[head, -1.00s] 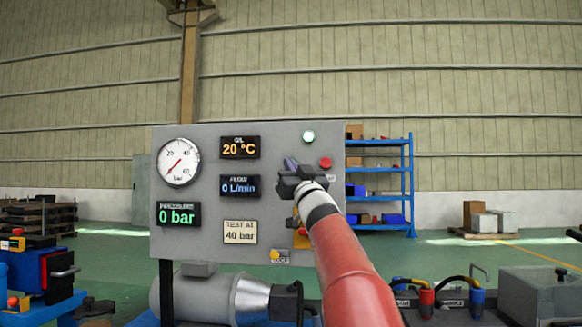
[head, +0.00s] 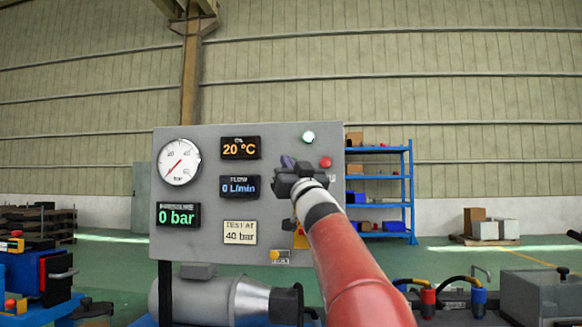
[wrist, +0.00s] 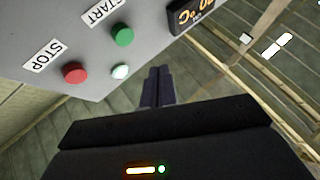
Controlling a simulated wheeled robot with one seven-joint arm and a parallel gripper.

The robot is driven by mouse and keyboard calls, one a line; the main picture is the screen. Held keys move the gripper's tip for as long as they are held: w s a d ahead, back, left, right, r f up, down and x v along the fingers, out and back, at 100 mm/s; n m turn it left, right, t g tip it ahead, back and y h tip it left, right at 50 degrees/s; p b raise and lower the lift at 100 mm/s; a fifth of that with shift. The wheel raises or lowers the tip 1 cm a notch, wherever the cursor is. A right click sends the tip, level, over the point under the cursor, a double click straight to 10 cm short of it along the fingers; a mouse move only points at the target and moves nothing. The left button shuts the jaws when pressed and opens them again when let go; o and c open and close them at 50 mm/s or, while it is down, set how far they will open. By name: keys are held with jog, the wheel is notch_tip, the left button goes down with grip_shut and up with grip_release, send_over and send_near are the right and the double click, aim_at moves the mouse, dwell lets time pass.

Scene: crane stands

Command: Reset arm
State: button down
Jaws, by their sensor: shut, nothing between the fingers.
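My gripper (head: 288,163) is in front of the right part of the grey control panel (head: 208,137) in the head view, with my red arm reaching up to it from below. In the wrist view my gripper's dark fingers (wrist: 158,85) are together with nothing between them. They point toward the lower edge of the panel as that view shows it. The wrist view shows a red STOP button (wrist: 75,73), a green START button (wrist: 122,36) and a pale lamp (wrist: 120,72). The gripper hides part of the panel in the head view.
The panel carries a round gauge (head: 179,162) and a 0 bar display (head: 178,215). A motor (head: 205,297) lies below it. Red and blue hose couplings (head: 478,302) stand at lower right. A blue shelf (head: 411,190) is behind.

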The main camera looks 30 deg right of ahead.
dwell(0.7)
jog(key=s+a+f+m+g+h, duration=0.1)
jog(key=s+a+f+g, duration=0.25)
jog(key=f, duration=0.55)
jog(key=s+a+f+m+g+h, duration=0.15)
jog(key=s+f+g, duration=0.3)
jog(key=f, duration=0.45)
jog(key=s+a+f+m+g, duration=0.1)
jog(key=s+a+f+g, duration=0.25)
jog(key=f, duration=0.55)
jog(key=s+a+f+n+g+y, duration=0.2)
jog(key=s+a+f+g, duration=0.2)
jog(key=s+f, duration=0.7)
jog(key=s+a+f+n+g+y, duration=0.2)
jog(key=s+a+f+g, duration=0.2)
jog(key=s+f, duration=0.7)
notch_tip(320, 180, down, 3)
jog(key=shift+a+r, duration=0.1)
jog(key=shift+a, duration=0.4)
jog(key=c, duration=2.1)
grip_release()
jog(key=shift+w, duration=0.1)
